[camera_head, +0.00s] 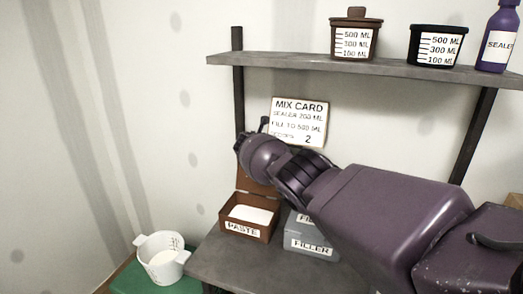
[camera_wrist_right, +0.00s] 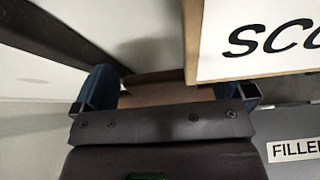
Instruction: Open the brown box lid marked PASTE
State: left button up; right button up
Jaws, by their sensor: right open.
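The brown box marked PASTE (camera_head: 233,228) stands on the grey lower bench with white contents showing inside. Its brown lid (camera_head: 246,184) is raised at the back of the box, partly hidden behind my right arm. My right gripper (camera_wrist_right: 166,92) is open, with its blue fingers spread wide. In the wrist view a brown panel shows between and beyond the fingers; I cannot tell whether they touch it. In the head view the gripper end (camera_head: 245,142) is above the box, its fingers mostly hidden. My left gripper is not in view.
The grey FILLER box (camera_head: 310,246) stands right of the brown box, partly behind my arm. The MIX CARD (camera_head: 298,115) is close to my right gripper. An upper shelf (camera_head: 290,62) holds two tubs and a purple bottle. A white bucket (camera_head: 160,243) stands on green at left.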

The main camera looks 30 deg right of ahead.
jog(key=shift+s+a+r+p, duration=0.2)
jog(key=shift+r+p, duration=0.3)
jog(key=shift+p, duration=0.25)
jog(key=shift+s+a+r+p, duration=0.2)
jog(key=shift+a+r+p, duration=0.1)
jog(key=shift+p, duration=0.55)
jog(key=shift+s+a+p, duration=0.4)
jog(key=shift+a+p, duration=0.05)
jog(key=shift+p, duration=0.8)
jog(key=v, duration=0.8)
jog(key=shift+f, duration=0.1)
